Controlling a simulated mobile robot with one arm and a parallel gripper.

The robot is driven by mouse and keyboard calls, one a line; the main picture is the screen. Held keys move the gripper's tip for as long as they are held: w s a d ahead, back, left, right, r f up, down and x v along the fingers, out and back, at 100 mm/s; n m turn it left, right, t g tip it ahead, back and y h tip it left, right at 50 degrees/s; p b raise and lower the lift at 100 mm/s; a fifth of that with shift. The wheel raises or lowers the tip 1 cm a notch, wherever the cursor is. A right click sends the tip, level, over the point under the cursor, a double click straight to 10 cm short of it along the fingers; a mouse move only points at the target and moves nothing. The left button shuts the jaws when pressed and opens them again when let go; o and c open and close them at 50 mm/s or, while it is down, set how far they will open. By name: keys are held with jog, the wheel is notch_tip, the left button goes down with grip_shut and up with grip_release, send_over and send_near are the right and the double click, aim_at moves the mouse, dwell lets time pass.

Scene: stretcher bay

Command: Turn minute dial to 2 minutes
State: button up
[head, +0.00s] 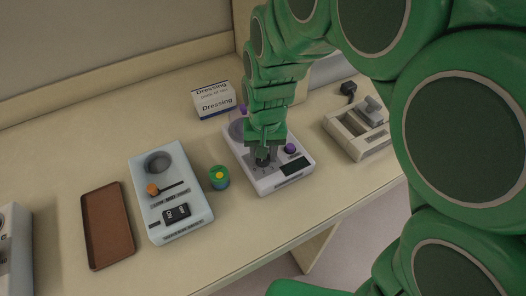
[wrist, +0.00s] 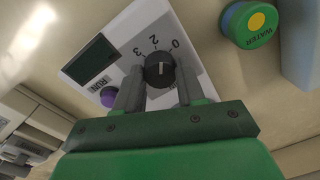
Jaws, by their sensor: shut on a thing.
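The minute dial is a black round knob (wrist: 160,71) on the light grey device (head: 291,180), with the digits 0, 2 and 3 readable around its far side in the wrist view. A pale pointer line shows on the knob, but I cannot tell exactly which digit it points to. My gripper (wrist: 159,82) is shut on the dial, one grey finger on each side. In the head view my gripper (head: 263,155) reaches down onto the device and mostly hides the dial. A dark display (wrist: 92,60) and a purple button (wrist: 109,96) marked RUN sit beside the dial.
A green WATER pot (head: 219,179) stands just left of the device. Further left are a pale blue device (head: 190,222) and a brown tray (head: 107,226). A Dressing box (head: 213,99) stands behind, and a beige slotted unit (head: 345,146) stands to the right.

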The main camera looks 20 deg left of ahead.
jog(key=shift+n, duration=1.1)
jog(key=o, duration=1)
jog(key=shift+o, duration=0.2)
jog(key=shift+w+d+r, duration=0.1)
jog(key=shift+d+r, duration=0.05)
jog(key=shift+r, duration=3.75)
